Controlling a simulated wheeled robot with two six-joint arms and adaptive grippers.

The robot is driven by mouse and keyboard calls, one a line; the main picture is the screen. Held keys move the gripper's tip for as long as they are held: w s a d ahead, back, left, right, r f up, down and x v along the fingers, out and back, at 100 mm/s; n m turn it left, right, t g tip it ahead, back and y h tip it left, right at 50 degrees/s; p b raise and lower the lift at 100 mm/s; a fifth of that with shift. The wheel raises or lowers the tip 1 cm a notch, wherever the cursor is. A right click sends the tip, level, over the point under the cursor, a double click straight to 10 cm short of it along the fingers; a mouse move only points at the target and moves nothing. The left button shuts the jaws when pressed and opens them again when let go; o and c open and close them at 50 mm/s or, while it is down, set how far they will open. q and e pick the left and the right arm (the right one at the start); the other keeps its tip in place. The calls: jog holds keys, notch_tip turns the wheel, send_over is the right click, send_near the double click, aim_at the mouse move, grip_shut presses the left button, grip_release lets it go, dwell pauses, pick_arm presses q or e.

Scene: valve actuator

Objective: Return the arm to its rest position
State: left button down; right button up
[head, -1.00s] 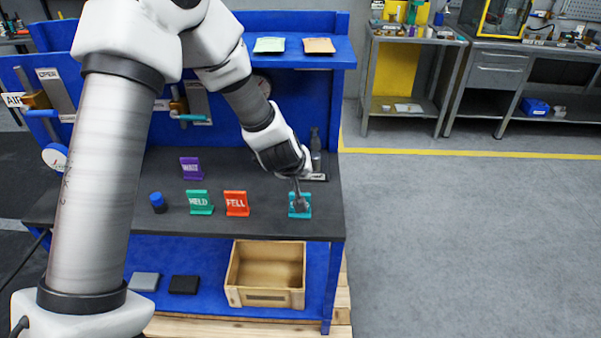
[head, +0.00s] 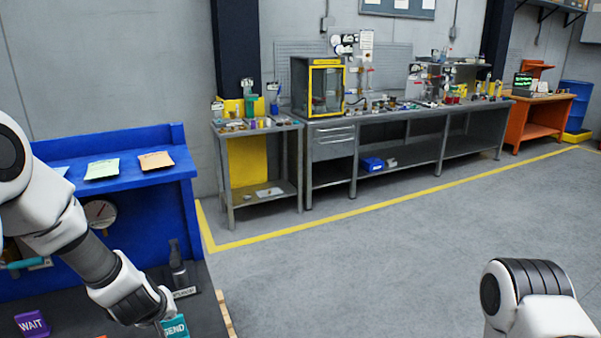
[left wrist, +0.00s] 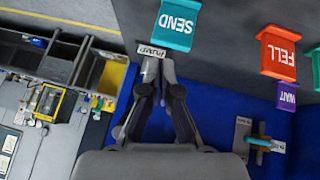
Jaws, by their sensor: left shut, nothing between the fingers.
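My left arm comes in from the left in the head view and slopes down over the blue workbench. In the left wrist view my left gripper (left wrist: 160,62) is shut, with its fingertips together and nothing held. A teal SEND sign (left wrist: 176,25) is just beyond the fingertips there; in the head view the sign (head: 177,327) is cut by the bottom edge, beside my left wrist. The purple WAIT sign (head: 32,323) stands at the lower left. An orange-red FELL sign (left wrist: 277,52) shows in the wrist view. My right gripper is out of view.
The blue upper shelf (head: 60,158) holds coloured pads, with a gauge (head: 100,213) below. Open grey floor (head: 340,260) lies to the right. Grey workbenches (head: 330,146) stand behind the yellow line.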

pick_arm(q)
jog(key=s+d+f+m+g, duration=0.25)
jog(key=s+f, duration=0.55)
jog(key=f, duration=0.5)
jog(key=s+d+f+m+g, duration=0.1)
jog(key=s+d+f, duration=0.1)
jog(key=s, duration=0.5)
jog(key=s+d+f+m+g+h, duration=0.1)
jog(key=s+d+f+m+g, duration=0.1)
jog(key=s+f, duration=0.3)
jog(key=s+d+f+m+g+h, duration=0.1)
jog(key=s+d+f, duration=0.1)
jog(key=s, duration=0.8)
jog(key=shift+s+d+f+b, duration=0.15)
jog(key=shift+s+f+b, duration=0.25)
jog(key=shift+f, duration=0.35)
jog(key=shift+m+g, duration=0.25)
